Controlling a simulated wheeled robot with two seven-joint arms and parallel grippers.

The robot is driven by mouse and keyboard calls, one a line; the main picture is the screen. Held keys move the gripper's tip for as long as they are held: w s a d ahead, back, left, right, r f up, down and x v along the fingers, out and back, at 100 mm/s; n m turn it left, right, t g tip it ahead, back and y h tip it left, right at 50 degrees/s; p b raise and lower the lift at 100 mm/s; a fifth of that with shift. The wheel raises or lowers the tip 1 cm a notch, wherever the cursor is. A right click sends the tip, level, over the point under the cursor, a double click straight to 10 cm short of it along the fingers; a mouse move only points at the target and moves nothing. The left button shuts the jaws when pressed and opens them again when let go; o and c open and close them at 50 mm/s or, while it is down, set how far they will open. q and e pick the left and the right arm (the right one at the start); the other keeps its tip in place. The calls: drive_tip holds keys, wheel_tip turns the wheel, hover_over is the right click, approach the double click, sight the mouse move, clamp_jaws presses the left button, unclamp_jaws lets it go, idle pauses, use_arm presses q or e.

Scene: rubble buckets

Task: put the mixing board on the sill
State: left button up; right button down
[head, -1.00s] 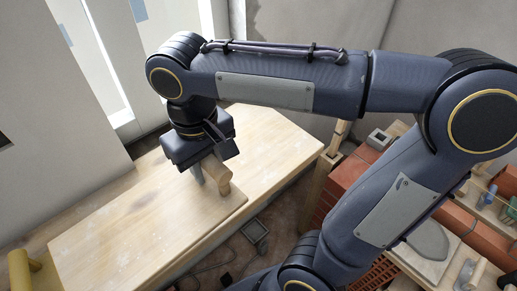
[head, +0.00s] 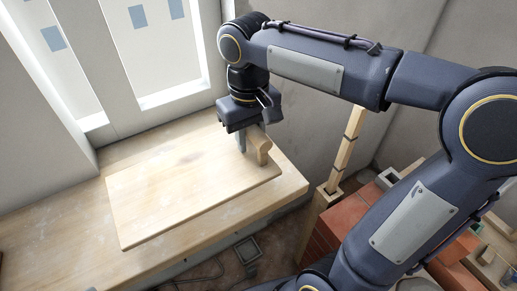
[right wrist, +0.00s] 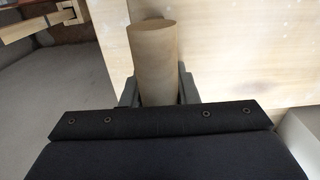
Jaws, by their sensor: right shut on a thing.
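The mixing board (head: 170,195) is a flat, pale wooden board with a thick round handle (head: 262,150) at its right end. My right gripper (head: 243,143) points down and is shut on the handle. In the right wrist view the handle (right wrist: 154,55) stands between the two fingers (right wrist: 157,92). My left gripper is not in view.
The window (head: 120,50) and the wall bound the sill at the back. Bare sill shows to the left and in front. Right of the sill stand a wooden post (head: 345,150) and red bricks (head: 350,210). A grey frame-like thing (head: 247,250) lies on the floor below.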

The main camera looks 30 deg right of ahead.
drive_tip(key=w+d+f, duration=0.2)
drive_tip(key=d+f, duration=0.1)
drive_tip(key=w+d+f, duration=0.1)
drive_tip(key=f, duration=0.1)
drive_tip(key=shift+d+f, duration=0.15)
drive_tip(key=shift+f, duration=0.05)
drive_tip(key=f, duration=0.3)
drive_tip(key=shift+w+d+f, duration=0.1)
drive_tip(key=shift+w+d, duration=0.15)
drive_tip(key=shift+d, duration=0.1)
drive_tip(key=shift+f, duration=0.5)
drive_tip(key=c, duration=1.1)
unclamp_jaws()
wheel_tip(320, 180, up, 12)
drive_tip(key=s+a+f+t+y, duration=0.1)
drive_tip(key=s+f+t, duration=0.1)
drive_tip(key=s, duration=0.3)
drive_tip(key=s+a+f+m+t+y, duration=0.1)
drive_tip(key=s+a+f, duration=0.1)
drive_tip(key=s+f, duration=0.2)
drive_tip(key=s+a+f+m+t+y, duration=0.1)
drive_tip(key=s+f+t, duration=0.1)
drive_tip(key=s, duration=0.5)
drive_tip(key=shift+s+a+f+t+y+p, duration=0.2)
drive_tip(key=shift+s+f+t+y+p, duration=0.15)
drive_tip(key=shift+f, duration=0.35)
